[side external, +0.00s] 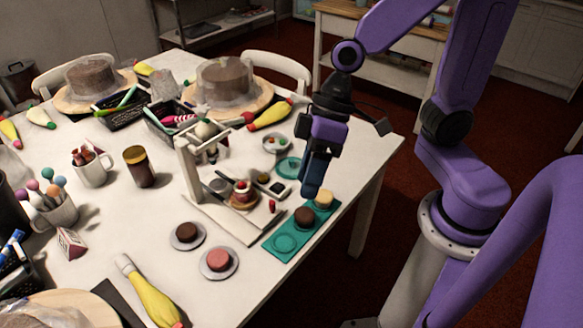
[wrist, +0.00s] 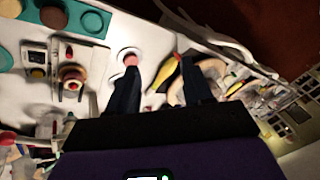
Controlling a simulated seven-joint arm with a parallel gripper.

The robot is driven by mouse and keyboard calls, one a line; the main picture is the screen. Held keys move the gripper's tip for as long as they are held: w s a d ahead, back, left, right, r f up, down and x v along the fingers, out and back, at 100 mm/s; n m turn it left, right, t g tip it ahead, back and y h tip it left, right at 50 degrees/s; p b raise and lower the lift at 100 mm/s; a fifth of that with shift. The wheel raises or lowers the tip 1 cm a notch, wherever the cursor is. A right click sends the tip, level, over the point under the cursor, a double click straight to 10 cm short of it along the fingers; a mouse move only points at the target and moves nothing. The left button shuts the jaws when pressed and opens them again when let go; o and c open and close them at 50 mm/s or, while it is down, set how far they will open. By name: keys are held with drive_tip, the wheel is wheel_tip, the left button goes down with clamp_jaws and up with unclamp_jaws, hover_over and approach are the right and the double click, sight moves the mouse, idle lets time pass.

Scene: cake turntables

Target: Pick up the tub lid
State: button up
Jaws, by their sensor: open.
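A flat, round teal piece (side external: 288,167) lies on the white table, and it shows at the left edge of the wrist view (wrist: 5,59). It looks like the tub lid, but I cannot be sure. A small whitish tub (side external: 277,143) with red bits in it stands just behind it. My gripper (side external: 313,191) points down, above the table's right side, to the right of the teal piece and apart from it. In the wrist view my gripper (wrist: 160,68) has its two dark fingers spread with nothing held between them.
A teal tray (side external: 286,241) with a brown and a pale cake lies below my gripper. A white frame (side external: 187,177) stands on a board to the left. Saucers (side external: 203,235) with small cakes are nearer. Piping bags (side external: 268,115) and cakes on turntables stand at the back.

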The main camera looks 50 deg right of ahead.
drive_tip(key=w+a+m+t+y, duration=0.1)
drive_tip(key=w+m+t, duration=0.1)
drive_tip(key=w, duration=0.4)
drive_tip(key=w+a+m+t, duration=0.1)
drive_tip(key=w+a+m, duration=0.15)
drive_tip(key=w, duration=0.25)
drive_tip(key=w+d+f+m+t+h, duration=0.1)
drive_tip(key=w+d+m+t, duration=0.15)
drive_tip(key=w, duration=0.35)
drive_tip(key=w+d+f+m+t+h, duration=0.1)
drive_tip(key=w+d+f+m+h, duration=0.1)
drive_tip(key=w+d+m, duration=0.3)
drive_tip(key=m+g+h, duration=0.5)
drive_tip(key=m+h, duration=0.2)
drive_tip(key=m, duration=0.2)
hover_over(291, 161)
drive_tip(key=s+a, duration=0.3)
drive_tip(key=a, duration=0.3)
wheel_tip(291, 161, down, 9)
drive_tip(key=x, duration=1.7)
drive_tip(key=shift+w, duration=0.3)
clamp_jaws()
